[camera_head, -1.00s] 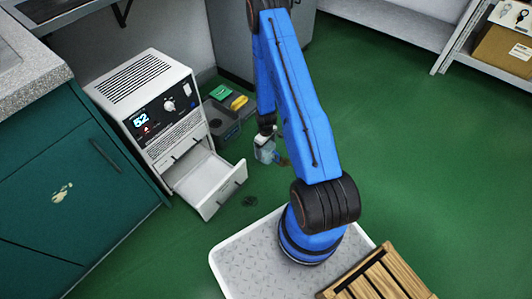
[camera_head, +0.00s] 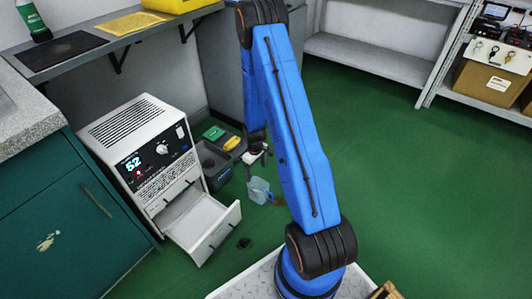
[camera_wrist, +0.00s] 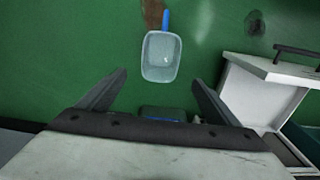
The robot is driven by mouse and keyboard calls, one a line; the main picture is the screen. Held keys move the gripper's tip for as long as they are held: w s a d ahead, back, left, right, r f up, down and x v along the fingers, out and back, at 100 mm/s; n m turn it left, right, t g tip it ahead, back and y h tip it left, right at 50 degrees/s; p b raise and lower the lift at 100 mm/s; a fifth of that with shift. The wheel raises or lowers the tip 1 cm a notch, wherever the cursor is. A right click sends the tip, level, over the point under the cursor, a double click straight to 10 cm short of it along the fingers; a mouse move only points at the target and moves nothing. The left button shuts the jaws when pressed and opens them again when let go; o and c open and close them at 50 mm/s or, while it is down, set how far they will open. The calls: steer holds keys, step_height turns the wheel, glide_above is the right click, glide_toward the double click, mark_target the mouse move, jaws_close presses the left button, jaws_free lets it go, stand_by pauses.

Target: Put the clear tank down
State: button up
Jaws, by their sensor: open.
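My gripper (camera_wrist: 158,84) is open and empty. Its fingers are spread apart and the tank lies beyond their tips, not between them. In the head view my gripper (camera_head: 257,160) is above the tank, partly hidden by my arm.
A white unit (camera_head: 143,150) with a lit "52" display has its drawer (camera_head: 203,228) pulled out. A dark bin (camera_head: 215,168) stands beside it, with green and yellow items. Dark stains mark the floor. The floor at right is clear, before shelves (camera_head: 375,60).

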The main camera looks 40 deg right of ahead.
steer(key=s+a+r+m+t, duration=0.1)
steer(key=s+a+r, duration=0.15)
steer(key=r, duration=0.85)
steer(key=s+a+r, duration=0.1)
steer(key=a+r, duration=0.2)
steer(key=r, duration=0.9)
steer(key=s+a+r+m+t, duration=0.1)
steer(key=s+a+r, duration=0.1)
steer(key=r, duration=0.9)
steer(key=s+a+r+m+t, duration=0.1)
steer(key=s+a+r, duration=0.2)
steer(key=s+r, duration=0.6)
steer(key=s+a+r+t, duration=0.1)
steer(key=s+a+r, duration=0.3)
steer(key=s+r, duration=0.5)
steer(key=s, duration=0.8)
steer(key=shift+s+a+m, duration=0.2)
steer(key=shift+a+m, duration=0.05)
steer(key=shift+m, duration=0.15)
